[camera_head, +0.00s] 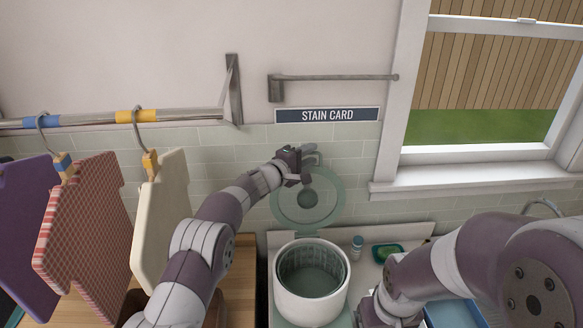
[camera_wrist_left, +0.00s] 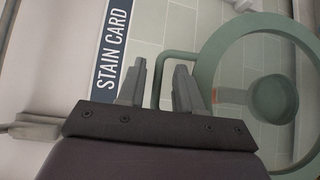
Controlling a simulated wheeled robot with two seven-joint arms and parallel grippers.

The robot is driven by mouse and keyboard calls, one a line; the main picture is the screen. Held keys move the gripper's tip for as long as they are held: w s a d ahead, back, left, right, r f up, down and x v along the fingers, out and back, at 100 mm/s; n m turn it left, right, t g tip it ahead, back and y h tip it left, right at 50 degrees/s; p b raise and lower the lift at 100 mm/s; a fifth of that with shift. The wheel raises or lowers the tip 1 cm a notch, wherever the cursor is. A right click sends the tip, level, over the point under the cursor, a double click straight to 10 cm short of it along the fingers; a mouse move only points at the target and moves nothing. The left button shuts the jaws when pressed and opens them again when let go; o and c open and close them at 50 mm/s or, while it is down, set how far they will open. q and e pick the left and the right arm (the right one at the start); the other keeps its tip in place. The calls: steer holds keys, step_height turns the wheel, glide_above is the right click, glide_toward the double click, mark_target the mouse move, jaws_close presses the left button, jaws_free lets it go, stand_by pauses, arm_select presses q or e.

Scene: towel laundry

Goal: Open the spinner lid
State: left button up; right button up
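The spinner (camera_head: 312,307) is a white round tub with its top open and a dark perforated basket inside. Its grey-green ring-shaped lid (camera_head: 336,208) stands raised behind the tub, near the tiled wall. My left gripper (camera_head: 308,164) is at the lid's upper edge. In the left wrist view the two fingers (camera_wrist_left: 160,82) are apart, and the lid's thin handle (camera_wrist_left: 180,54) shows at the gap between them; I cannot tell whether they touch it. The lid (camera_wrist_left: 207,65) fills the right of that view. My right gripper (camera_head: 372,312) is low, partly hidden by my right arm.
A towel rail (camera_head: 335,77) and a STAIN CARD sign (camera_head: 327,115) are on the wall above. Garment shapes hang at left, including a cream one (camera_head: 160,220). A small bottle (camera_head: 356,247) and a green dish (camera_head: 388,252) stand right of the spinner.

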arm_select(q)
steer(key=f+b+v, duration=0.1)
steer(key=b+v, duration=0.5)
steer(key=v, duration=0.5)
steer(key=shift+s+a+r, duration=0.2)
steer(key=shift+s+r, duration=0.1)
steer(key=shift+r, duration=0.15)
